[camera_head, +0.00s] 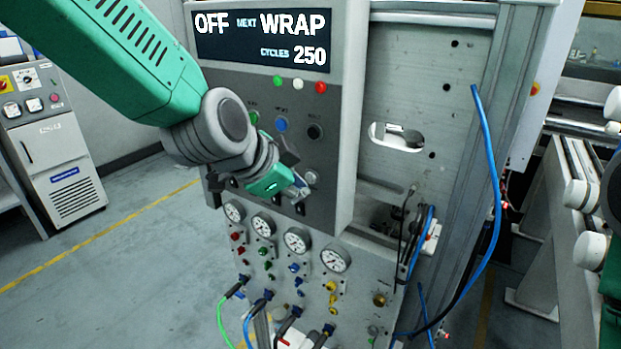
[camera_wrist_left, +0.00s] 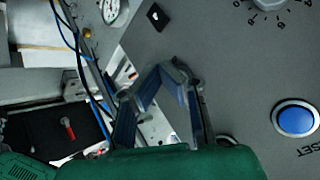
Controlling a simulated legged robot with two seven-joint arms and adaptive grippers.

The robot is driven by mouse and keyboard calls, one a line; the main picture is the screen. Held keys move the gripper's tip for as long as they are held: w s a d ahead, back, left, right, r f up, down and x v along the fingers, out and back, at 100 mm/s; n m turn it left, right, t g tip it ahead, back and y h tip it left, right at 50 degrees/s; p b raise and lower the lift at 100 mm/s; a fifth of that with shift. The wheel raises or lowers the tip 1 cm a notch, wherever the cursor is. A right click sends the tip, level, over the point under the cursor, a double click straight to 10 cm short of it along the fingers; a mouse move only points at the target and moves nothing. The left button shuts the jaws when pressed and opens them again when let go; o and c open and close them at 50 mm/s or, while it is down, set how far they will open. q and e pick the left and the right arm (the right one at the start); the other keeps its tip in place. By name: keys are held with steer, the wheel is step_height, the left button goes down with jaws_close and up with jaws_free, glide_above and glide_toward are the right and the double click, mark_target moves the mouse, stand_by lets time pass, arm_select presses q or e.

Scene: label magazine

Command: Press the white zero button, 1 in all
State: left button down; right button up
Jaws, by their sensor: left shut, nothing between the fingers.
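My left gripper (camera_head: 302,192) is shut and empty, close in front of the grey control panel (camera_head: 335,95). It also shows in the left wrist view (camera_wrist_left: 165,72), its two blue-grey fingers meeting at the tips. I cannot make out the white zero button for certain. A small round pale part (camera_head: 311,177) shows beside the fingertips in the head view. In the wrist view a round rim (camera_wrist_left: 228,141) is partly hidden behind the gripper. Whether the fingers touch the panel I cannot tell. My right gripper is not in view.
A blue button (camera_head: 281,124), marked SET or similar in the wrist view (camera_wrist_left: 296,119), and a black knob (camera_head: 315,131) sit above the gripper. The display (camera_head: 262,38) reads OFF, WRAP, CYCLES 250. Gauges (camera_head: 297,240) and hoses (camera_head: 490,170) lie below and right.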

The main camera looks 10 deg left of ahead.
arm_select(q)
steer(key=shift+w+r, duration=0.1)
steer(key=shift+w, duration=0.05)
steer(key=shift+w+d+p, duration=0.1)
steer(key=shift+w+p, duration=0.05)
steer(key=shift+p, duration=0.15)
steer(key=shift+w+d, duration=0.15)
steer(key=shift+w, duration=0.25)
stand_by(0.8)
steer(key=shift+s, duration=0.1)
steer(key=shift+s+a, duration=0.25)
steer(key=shift+s, duration=0.4)
steer(key=s, duration=0.1)
steer(key=s+a, duration=0.1)
steer(key=s, duration=0.2)
steer(key=shift+s+a+p, duration=0.3)
steer(key=shift+s+a, duration=0.05)
steer(key=shift+a, duration=0.05)
